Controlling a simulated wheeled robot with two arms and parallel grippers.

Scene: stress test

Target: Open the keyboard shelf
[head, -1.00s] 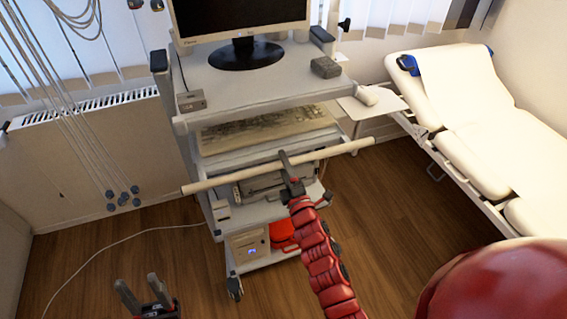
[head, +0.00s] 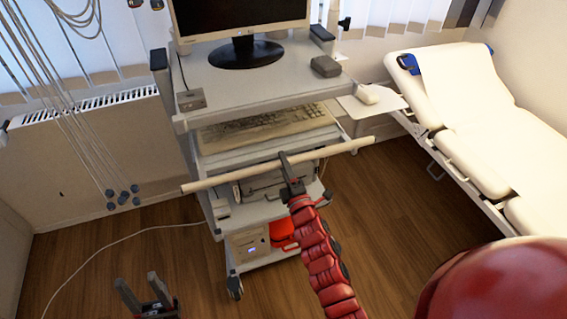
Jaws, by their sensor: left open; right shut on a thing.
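The keyboard shelf shows as a long pale front bar (head: 235,178) across the front of the grey cart. A beige keyboard (head: 262,125) lies behind the bar, under the cart's upper deck. My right gripper (head: 283,160) is at the middle of the bar and shut on it; the fingers partly hide the bar there. My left gripper (head: 143,293) is open and empty at the bottom left, low over the floor and apart from the cart.
A monitor (head: 243,25) stands on the cart's upper deck (head: 230,85). An examination bed (head: 470,125) is at the right. Cables (head: 75,110) hang at the left in front of a radiator (head: 100,104). Wooden floor (head: 90,260) is open around the cart.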

